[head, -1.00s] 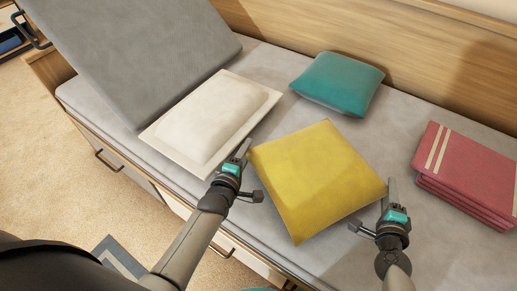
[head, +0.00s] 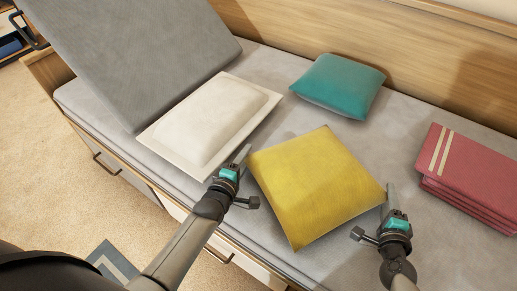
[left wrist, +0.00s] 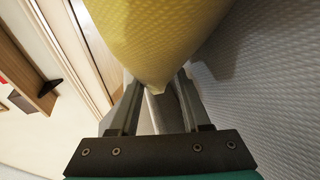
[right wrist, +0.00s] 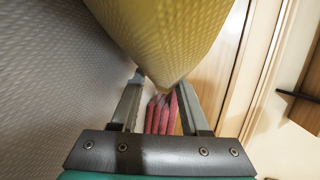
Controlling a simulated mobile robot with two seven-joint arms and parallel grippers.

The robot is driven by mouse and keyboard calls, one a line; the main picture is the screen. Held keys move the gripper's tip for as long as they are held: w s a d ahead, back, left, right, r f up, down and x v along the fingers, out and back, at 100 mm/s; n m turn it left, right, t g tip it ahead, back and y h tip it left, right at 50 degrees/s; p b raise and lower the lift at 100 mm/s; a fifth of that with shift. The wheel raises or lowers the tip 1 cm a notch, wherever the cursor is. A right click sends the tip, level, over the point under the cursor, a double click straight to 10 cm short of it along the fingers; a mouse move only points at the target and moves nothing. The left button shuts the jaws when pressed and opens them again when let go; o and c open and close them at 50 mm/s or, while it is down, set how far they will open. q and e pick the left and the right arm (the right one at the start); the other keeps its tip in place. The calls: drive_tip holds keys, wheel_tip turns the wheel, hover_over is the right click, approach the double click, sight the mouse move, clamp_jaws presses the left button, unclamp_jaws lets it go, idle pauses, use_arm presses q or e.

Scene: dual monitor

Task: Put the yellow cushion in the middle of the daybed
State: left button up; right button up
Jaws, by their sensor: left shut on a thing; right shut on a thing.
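The yellow cushion (head: 315,185) is over the front middle part of the grey daybed mattress (head: 400,130), turned with its corners towards my grippers. I cannot tell whether it rests on the mattress or hangs just above it. My left gripper (head: 243,158) is shut on its left corner; in the left wrist view the cushion (left wrist: 155,40) comes down to a point between the fingers. My right gripper (head: 390,192) is shut on its right corner; the right wrist view shows that corner of the cushion (right wrist: 165,45) between the fingers.
A white cushion (head: 212,115) lies left of the yellow one, by a tilted grey backrest (head: 130,60). A teal cushion (head: 340,85) lies behind it. A folded red blanket stack (head: 468,175) lies to the right. A wooden back panel (head: 400,50) closes the rear.

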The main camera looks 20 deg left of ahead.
use_arm(q)
drive_tip(key=shift+s+f, duration=0.1)
drive_tip(key=shift+f, duration=0.05)
use_arm(e)
drive_tip(key=shift+s+a+f+y, duration=0.15)
drive_tip(key=shift+a+f+y, duration=0.15)
drive_tip(key=shift+y, duration=0.1)
use_arm(q)
drive_tip(key=shift+a, duration=0.1)
drive_tip(key=o, duration=0.8)
drive_tip(key=shift+a, duration=0.2)
drive_tip(key=shift+c, duration=0.2)
use_arm(e)
drive_tip(key=shift+s+d+f, duration=0.1)
drive_tip(key=shift+s+f, duration=0.05)
use_arm(q)
drive_tip(key=shift+a, duration=0.1)
use_arm(e)
drive_tip(key=o, duration=0.7)
drive_tip(key=shift+d, duration=0.15)
drive_tip(key=shift+o, duration=0.2)
use_arm(q)
drive_tip(key=shift+s, duration=0.2)
